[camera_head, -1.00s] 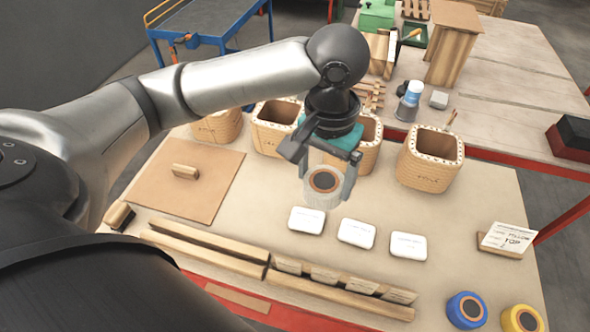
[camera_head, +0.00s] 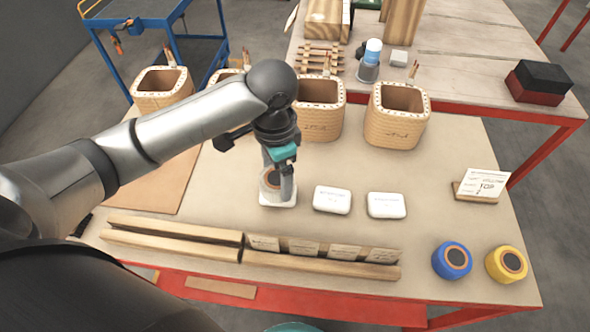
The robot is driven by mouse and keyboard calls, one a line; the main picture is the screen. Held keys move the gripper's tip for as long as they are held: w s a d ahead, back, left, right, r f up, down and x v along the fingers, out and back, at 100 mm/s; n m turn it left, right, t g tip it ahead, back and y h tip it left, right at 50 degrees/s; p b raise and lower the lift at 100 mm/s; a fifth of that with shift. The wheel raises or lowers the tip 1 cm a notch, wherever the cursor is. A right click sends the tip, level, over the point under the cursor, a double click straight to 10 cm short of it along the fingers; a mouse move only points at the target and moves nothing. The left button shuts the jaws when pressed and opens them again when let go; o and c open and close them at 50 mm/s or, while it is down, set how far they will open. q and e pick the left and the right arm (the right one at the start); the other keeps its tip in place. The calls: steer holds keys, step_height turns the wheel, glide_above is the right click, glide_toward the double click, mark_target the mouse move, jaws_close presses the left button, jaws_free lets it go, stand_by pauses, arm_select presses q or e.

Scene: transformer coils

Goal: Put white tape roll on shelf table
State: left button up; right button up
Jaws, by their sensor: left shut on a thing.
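The white tape roll (camera_head: 270,183) has a brown and dark core facing up. My left gripper (camera_head: 277,180) is shut on it, with the fingers pointing down around its sides. The roll is at the leftmost white pad (camera_head: 280,204) on the front table (camera_head: 450,200); I cannot tell if it touches the pad. The gripper and roll hide part of that pad. Two more white pads, one in the middle (camera_head: 332,200) and one on the right (camera_head: 386,205), lie bare. My right gripper is not seen.
Woven baskets (camera_head: 398,115) line the table's back edge. Wooden bars (camera_head: 175,230) lie in front of the roll. A blue roll (camera_head: 452,261), a yellow roll (camera_head: 506,264) and a sign (camera_head: 481,186) stand at the right. A second table (camera_head: 470,60) is behind. The right middle is clear.

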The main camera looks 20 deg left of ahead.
arm_select(q)
steer(key=w+a+r+m+p, duration=0.25)
steer(key=w+r+m, duration=0.8)
steer(key=m, duration=0.85)
steer(key=f+b, duration=0.1)
steer(key=f, duration=0.5)
steer(key=f+b, duration=0.2)
steer(key=f, duration=0.4)
steer(key=f+b, duration=0.1)
steer(key=f, duration=0.6)
steer(key=shift+s+a+b, duration=0.3)
steer(key=shift+a+b, duration=0.05)
steer(key=shift+a, duration=0.05)
steer(key=shift+m, duration=0.3)
steer(key=shift+f, duration=0.15)
steer(key=o, duration=1.2)
step_height(320, 180, up, 12)
steer(key=p, duration=0.2)
steer(key=shift+r+p, duration=0.2)
steer(key=shift+p, duration=0.1)
